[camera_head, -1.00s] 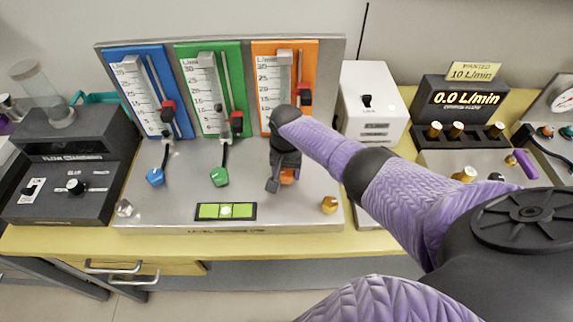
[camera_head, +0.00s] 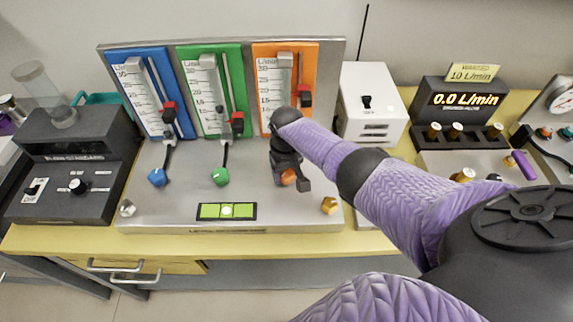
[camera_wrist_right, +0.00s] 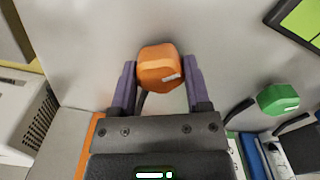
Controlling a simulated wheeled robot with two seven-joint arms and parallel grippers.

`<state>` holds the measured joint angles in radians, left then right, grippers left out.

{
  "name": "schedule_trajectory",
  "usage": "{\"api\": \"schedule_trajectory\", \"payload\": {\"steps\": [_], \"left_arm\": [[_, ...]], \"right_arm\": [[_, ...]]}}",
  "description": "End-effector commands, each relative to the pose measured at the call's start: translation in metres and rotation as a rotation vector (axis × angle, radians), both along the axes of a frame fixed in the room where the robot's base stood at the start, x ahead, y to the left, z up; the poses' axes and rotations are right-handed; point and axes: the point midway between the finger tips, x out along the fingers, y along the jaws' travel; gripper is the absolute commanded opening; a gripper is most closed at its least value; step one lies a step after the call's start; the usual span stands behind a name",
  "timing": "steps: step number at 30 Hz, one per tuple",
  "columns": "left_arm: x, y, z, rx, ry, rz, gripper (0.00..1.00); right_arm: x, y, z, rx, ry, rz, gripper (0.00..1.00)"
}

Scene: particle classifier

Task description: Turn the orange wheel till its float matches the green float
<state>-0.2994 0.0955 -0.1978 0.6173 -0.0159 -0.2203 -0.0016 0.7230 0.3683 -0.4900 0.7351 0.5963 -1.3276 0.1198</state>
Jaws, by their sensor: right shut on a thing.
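The orange wheel (camera_head: 289,177) sits on the sloping metal front below the orange panel (camera_head: 312,62). My right gripper (camera_wrist_right: 160,70) is shut on it, a finger on either side, and hides much of it in the head view. The orange wheel also shows in the right wrist view (camera_wrist_right: 158,66). The green wheel (camera_head: 220,176) is to its left, below the green panel (camera_head: 235,62). A red-and-black slider stands higher on the orange panel (camera_head: 305,95) than on the green panel (camera_head: 237,122). My right wrist covers the orange scale's bottom; I cannot make out the floats.
A blue wheel (camera_head: 157,177) stands left of the green one. A green level window (camera_head: 227,211) and a brass knob (camera_head: 329,205) lie near the front. A white box (camera_head: 372,95) and a 0.0 L/min display (camera_head: 466,99) stand to the right.

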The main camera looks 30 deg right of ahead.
Motion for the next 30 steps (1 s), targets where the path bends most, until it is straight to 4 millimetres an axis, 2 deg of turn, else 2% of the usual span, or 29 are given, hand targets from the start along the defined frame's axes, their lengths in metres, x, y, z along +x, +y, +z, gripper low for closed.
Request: {"api": "schedule_trajectory", "payload": {"steps": [14, 15, 19, 20, 26, 28, 30], "left_arm": [[-0.001, -0.006, 0.000, -0.010, 0.004, 0.005, 0.59], [-0.002, -0.006, 0.000, -0.009, 0.004, 0.006, 0.59], [-0.002, -0.005, 0.000, -0.008, 0.004, 0.006, 0.59], [-0.002, -0.005, 0.000, -0.008, 0.004, 0.005, 0.59], [-0.001, 0.000, 0.000, 0.001, 0.004, 0.001, 0.59], [-0.001, 0.002, 0.005, 0.004, 0.002, 0.000, 0.59], [0.000, 0.003, 0.017, 0.005, 0.000, -0.001, 0.59]], "right_arm": [[0.000, 0.000, 0.000, 0.000, -0.001, 0.013, 0.02], [0.000, 0.000, 0.000, 0.000, -0.001, 0.013, 0.65], [0.000, 0.000, 0.000, 0.000, -0.001, 0.012, 0.93], [0.000, 0.000, 0.000, 0.000, -0.001, 0.012, 0.96], [0.000, 0.000, 0.001, 0.000, -0.001, 0.012, 0.96], [0.000, 0.000, 0.007, 0.000, -0.002, 0.013, 0.96], [0.000, 0.000, 0.024, 0.001, -0.003, 0.013, 0.96]]}}
